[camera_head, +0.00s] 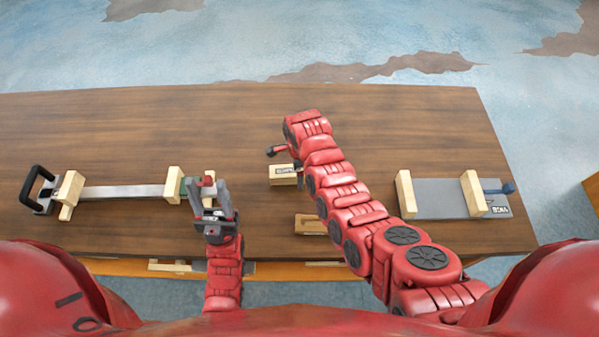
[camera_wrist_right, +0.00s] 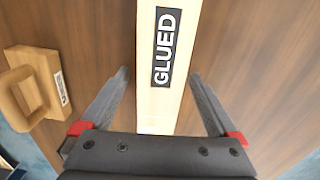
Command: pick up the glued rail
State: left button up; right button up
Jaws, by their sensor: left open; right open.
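The glued rail (camera_wrist_right: 163,70) is a pale wooden bar with a black "GLUED" label, lying on the brown table. In the head view one labelled end of it (camera_head: 284,174) shows left of my right arm; the arm hides the rest. My right gripper (camera_wrist_right: 165,105) is open, with one finger on each side of the rail and visible gaps to both. It is mostly hidden by its own arm in the head view. My left gripper (camera_head: 209,188) is open and empty, beside the right end of a clamp assembly.
The long clamp assembly (camera_head: 125,192) with wooden blocks lies at the left. A grey plate (camera_head: 440,197) with two wooden strips and a label lies at the right. A small wooden block with a handle (camera_wrist_right: 30,90) lies beside the rail. The table's far part (camera_head: 200,120) is clear.

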grip_shut()
dwell(0.3)
jog(key=shift+r, duration=0.1)
